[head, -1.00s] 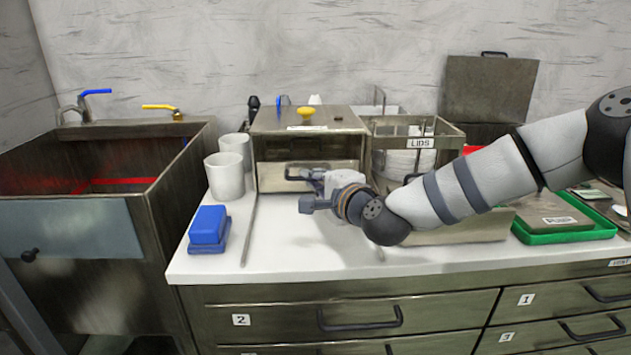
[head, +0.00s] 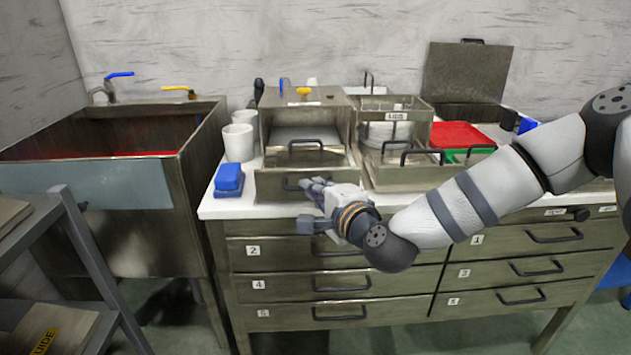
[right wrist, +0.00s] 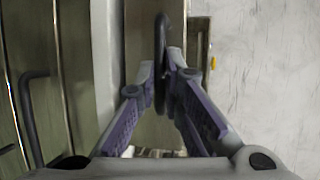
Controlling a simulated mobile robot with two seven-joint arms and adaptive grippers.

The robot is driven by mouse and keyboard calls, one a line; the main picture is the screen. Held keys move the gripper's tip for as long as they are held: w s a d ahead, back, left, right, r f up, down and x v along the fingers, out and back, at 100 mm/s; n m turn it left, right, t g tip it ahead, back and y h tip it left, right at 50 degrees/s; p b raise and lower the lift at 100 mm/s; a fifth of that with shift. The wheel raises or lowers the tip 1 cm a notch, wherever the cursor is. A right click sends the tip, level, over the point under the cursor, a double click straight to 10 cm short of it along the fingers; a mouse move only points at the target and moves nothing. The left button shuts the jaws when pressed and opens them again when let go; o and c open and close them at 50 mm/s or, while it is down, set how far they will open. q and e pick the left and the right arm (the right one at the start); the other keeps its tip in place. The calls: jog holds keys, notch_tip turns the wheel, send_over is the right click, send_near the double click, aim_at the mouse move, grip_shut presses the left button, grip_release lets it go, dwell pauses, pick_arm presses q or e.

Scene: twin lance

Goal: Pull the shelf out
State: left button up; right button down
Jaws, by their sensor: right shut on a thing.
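A metal box (head: 303,101) with a yellow knob on top stands on the counter. Its shelf (head: 264,186) has a metal front panel with a dark handle and sits forward of the box, near the counter's front edge. Behind the panel, a flat pale surface and another dark handle (head: 305,145) show in the box. My right gripper (head: 312,188) is at the shelf's front, shut on its handle. In the right wrist view the dark handle (right wrist: 160,40) runs between the fingertips (right wrist: 160,68); the fingers partly hide it. My left gripper is not in view.
White cups (head: 238,143) and a blue block (head: 229,178) stand left of the box. Drawers with handles lie below the counter. A sink (head: 100,185) and a grey rack (head: 85,250) are at left.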

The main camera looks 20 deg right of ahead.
jog(key=shift+s+a+f, duration=0.1)
jog(key=shift+s+a, duration=0.05)
jog(key=shift+s, duration=0.3)
jog(key=c, duration=1.8)
grip_release()
jog(key=shift+s, duration=0.1)
jog(key=shift+o, duration=0.5)
jog(key=shift+s, duration=0.1)
jog(key=v, duration=1.2)
